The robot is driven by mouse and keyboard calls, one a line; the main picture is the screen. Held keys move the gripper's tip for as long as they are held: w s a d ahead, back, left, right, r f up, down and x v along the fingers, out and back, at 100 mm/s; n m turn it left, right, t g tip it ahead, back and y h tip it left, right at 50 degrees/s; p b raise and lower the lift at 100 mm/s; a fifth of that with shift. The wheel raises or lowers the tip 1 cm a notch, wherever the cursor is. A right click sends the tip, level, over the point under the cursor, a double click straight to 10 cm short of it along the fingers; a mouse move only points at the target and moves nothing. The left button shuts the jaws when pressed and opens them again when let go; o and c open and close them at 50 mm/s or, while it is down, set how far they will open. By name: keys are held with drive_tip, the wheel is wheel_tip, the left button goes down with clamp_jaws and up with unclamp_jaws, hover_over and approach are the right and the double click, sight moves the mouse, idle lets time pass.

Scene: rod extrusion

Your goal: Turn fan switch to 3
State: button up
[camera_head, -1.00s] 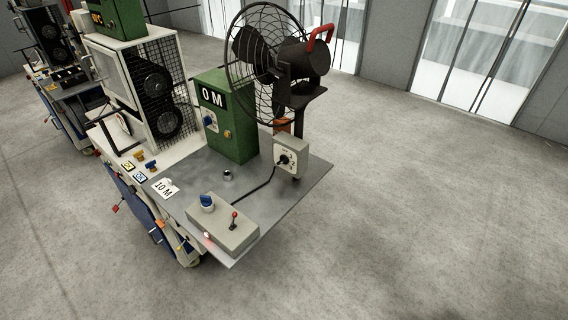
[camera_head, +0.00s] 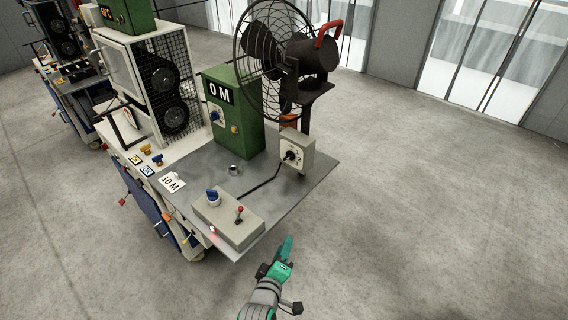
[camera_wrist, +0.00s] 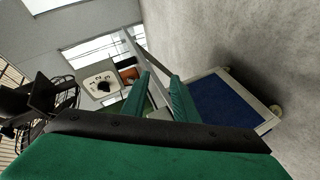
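The fan switch is a pale grey box (camera_head: 299,157) with a black knob (camera_head: 290,156) and printed numbers on its face. I cannot tell clearly which number the knob points to. My gripper (camera_head: 288,244) is in front of the table, below the switch and apart from it. In the wrist view its two green fingers (camera_wrist: 160,78) stand apart with nothing between them.
The caged fan (camera_head: 272,55) rises above the switch. A green box (camera_head: 234,110) marked "0 M" stands behind. The floor at the right is clear.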

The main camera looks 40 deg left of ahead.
drive_tip(key=w+a+r+n, duration=0.6)
drive_tip(key=w+a+r, duration=0.1)
drive_tip(key=n+t+h, duration=0.1)
drive_tip(key=n+h, duration=0.1)
drive_tip(key=n, duration=0.3)
approach(286, 159)
drive_tip(key=x, duration=0.6)
drive_tip(key=shift+w, duration=0.35)
drive_tip(key=shift+w+a+f, duration=0.1)
drive_tip(key=shift+w+f, duration=0.15)
drive_tip(key=shift+w, duration=0.35)
drive_tip(key=shift+s+a+n, duration=0.1)
drive_tip(key=shift+a+n, duration=0.05)
drive_tip(key=shift+n, duration=0.15)
drive_tip(key=shift+c, duration=0.4)
clamp_jaws()
